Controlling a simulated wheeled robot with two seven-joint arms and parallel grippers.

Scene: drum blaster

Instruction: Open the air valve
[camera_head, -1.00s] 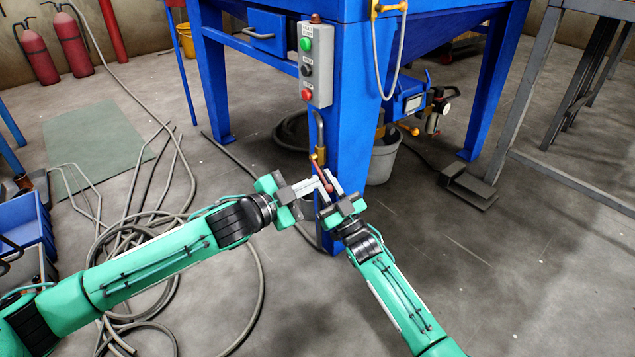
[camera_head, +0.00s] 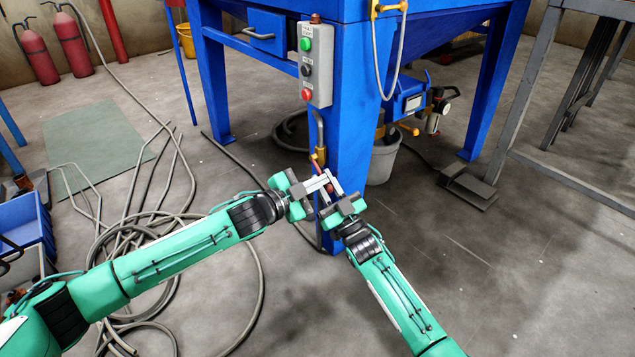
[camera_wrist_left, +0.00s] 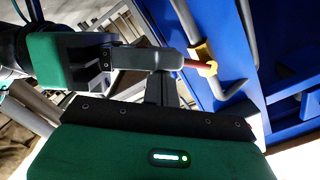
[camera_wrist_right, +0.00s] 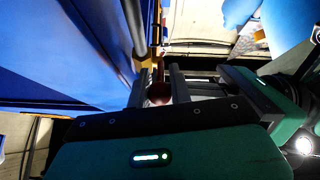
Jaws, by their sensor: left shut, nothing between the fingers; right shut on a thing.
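The air valve is a brass fitting (camera_head: 320,154) on the pipe down the front blue leg. Its red handle (camera_head: 316,164) slants down towards my grippers and also shows in the left wrist view (camera_wrist_left: 198,67), beside the yellow valve body (camera_wrist_left: 204,54). My right gripper (camera_head: 332,187) is shut on the handle; the reddish handle end (camera_wrist_right: 158,92) sits between its fingers in the right wrist view. My left gripper (camera_head: 322,181) is shut and empty, its fingers close beside the handle and the right fingers. Whether they touch cannot be told. The handle's lower part is mostly hidden.
A control box (camera_head: 316,65) with green, black and red buttons is fixed on the leg above. A grey bucket (camera_head: 382,160) stands behind the leg. Loose hoses (camera_head: 130,235) lie on the floor at left.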

